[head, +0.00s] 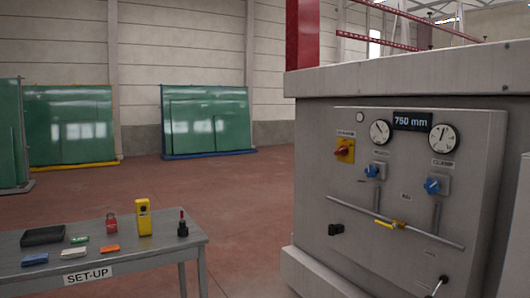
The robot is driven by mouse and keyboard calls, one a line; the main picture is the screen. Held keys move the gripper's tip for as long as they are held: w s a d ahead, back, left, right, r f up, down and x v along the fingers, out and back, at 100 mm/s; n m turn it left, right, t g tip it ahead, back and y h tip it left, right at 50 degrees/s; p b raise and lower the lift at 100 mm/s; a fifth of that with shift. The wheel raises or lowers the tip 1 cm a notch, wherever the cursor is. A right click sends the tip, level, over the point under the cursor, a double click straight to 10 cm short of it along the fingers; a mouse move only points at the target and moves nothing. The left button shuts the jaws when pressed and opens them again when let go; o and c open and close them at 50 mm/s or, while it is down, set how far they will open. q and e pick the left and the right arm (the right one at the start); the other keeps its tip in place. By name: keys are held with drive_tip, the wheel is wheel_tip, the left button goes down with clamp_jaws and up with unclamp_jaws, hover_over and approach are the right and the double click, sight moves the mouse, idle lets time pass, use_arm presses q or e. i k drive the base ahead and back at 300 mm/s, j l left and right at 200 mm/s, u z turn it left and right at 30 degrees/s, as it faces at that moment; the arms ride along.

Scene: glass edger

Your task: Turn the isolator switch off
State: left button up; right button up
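The isolator switch (346,150), a red knob on a yellow plate, is on the upper left of the grey machine's front panel (400,190). A small label above it is too small to read. The red knob looks slanted, but I cannot tell whether it is at on or off. Neither of my grippers shows in the head view, and nothing covers the switch.
The panel also carries two gauges (380,132), a "750 mm" display (412,122), blue knobs (432,186), a yellow valve handle (388,224) and a black knob (336,229). A set-up table (150,248) with small items stands left. Floor between is clear.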

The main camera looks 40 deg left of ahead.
sight(343, 151)
drive_tip(key=u, duration=0.8)
drive_tip(key=i+j+z, duration=0.25)
drive_tip(key=i+j, duration=0.25)
drive_tip(key=i+j+z, duration=0.3)
drive_tip(key=i+j, duration=0.35)
drive_tip(key=i+j+z, duration=0.25)
drive_tip(key=i+j, duration=0.3)
drive_tip(key=j, duration=0.2)
